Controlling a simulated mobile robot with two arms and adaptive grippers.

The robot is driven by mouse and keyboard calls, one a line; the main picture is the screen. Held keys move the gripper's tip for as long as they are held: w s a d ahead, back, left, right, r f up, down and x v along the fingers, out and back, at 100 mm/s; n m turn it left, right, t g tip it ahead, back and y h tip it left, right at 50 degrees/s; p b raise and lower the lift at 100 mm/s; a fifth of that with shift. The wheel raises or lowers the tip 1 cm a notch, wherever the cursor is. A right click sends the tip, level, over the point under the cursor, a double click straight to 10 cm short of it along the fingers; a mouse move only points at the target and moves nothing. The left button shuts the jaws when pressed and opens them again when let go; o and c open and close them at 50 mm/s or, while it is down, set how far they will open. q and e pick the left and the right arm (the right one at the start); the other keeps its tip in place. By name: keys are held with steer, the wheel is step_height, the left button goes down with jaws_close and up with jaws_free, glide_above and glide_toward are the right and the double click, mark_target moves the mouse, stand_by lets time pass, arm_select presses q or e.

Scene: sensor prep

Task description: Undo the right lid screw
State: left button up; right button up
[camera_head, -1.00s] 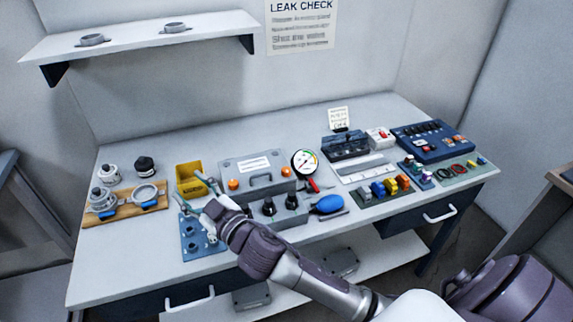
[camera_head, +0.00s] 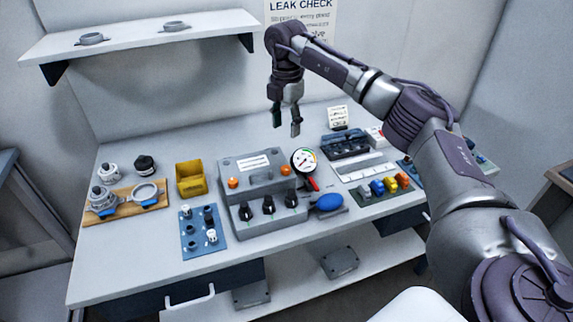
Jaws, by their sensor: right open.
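The right lid screw (camera_head: 286,170) is an orange knob at the lid's right side. The other orange lid screw (camera_head: 233,183) is at the left side. My right gripper (camera_head: 286,132) hangs high above the back of the bench, behind and above the right lid screw in the picture. Its fingers point down, apart and empty, clear of the screw. My left gripper is not in view.
A pressure gauge (camera_head: 304,161) and a blue bulb (camera_head: 329,203) stand right of the case. A yellow bin (camera_head: 191,178) and a blue plate with small fittings (camera_head: 188,248) are to its left. A wall shelf (camera_head: 140,38) is at upper left.

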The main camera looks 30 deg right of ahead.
mark_target(286, 168)
step_height(286, 168, down, 14)
steer(key=shift+r+p, duration=0.1)
steer(key=shift+p, duration=1.05)
jaws_close()
